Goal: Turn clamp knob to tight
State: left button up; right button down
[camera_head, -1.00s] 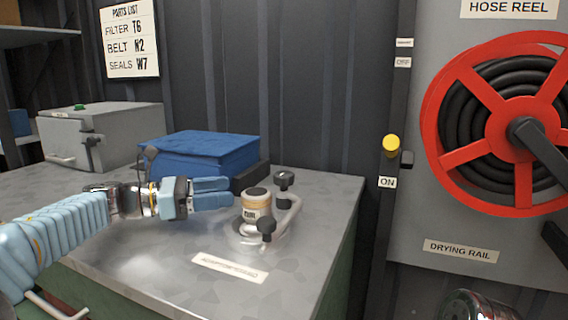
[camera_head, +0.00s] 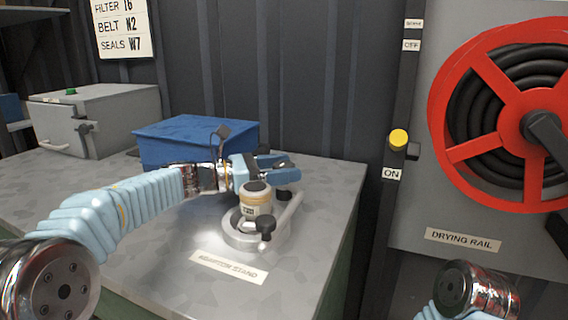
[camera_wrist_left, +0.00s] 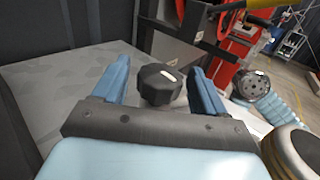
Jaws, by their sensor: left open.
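The black clamp knob (camera_wrist_left: 160,83), with a white mark on top, stands between the two blue fingers of my open left gripper (camera_wrist_left: 160,85) in the wrist view. Gaps show on both sides, so the fingers do not appear closed on it. In the head view my left gripper (camera_head: 276,164) is behind the adaptor (camera_head: 257,202) and largely covers this far knob. The adaptor, a cream and tan cylinder, sits upright in the metal stand (camera_head: 240,238). A second black knob (camera_head: 267,228) is at the stand's near side. My right gripper is out of view.
The adaptor's rim (camera_wrist_left: 302,150) is close beside the left gripper in the wrist view. A blue box (camera_head: 195,140) and a grey case (camera_head: 95,115) stand at the back of the metal bench (camera_head: 150,270). A red hose reel (camera_head: 460,153) is at the right.

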pick_arm(q)
jog(key=shift+w+d, duration=0.1)
jog(key=shift+d, duration=0.2)
jog(key=c, duration=1)
jog(key=shift+o, duration=0.2)
jog(key=shift+f+m+g+b, duration=0.1)
jog(key=shift+m+g+b, duration=0.25)
jog(key=shift+m+g, duration=0.25)
jog(key=shift+g+h, duration=0.3)
jog(key=shift+g, duration=0.3)
jog(key=o, duration=1)
jog(key=shift+c, duration=0.2)
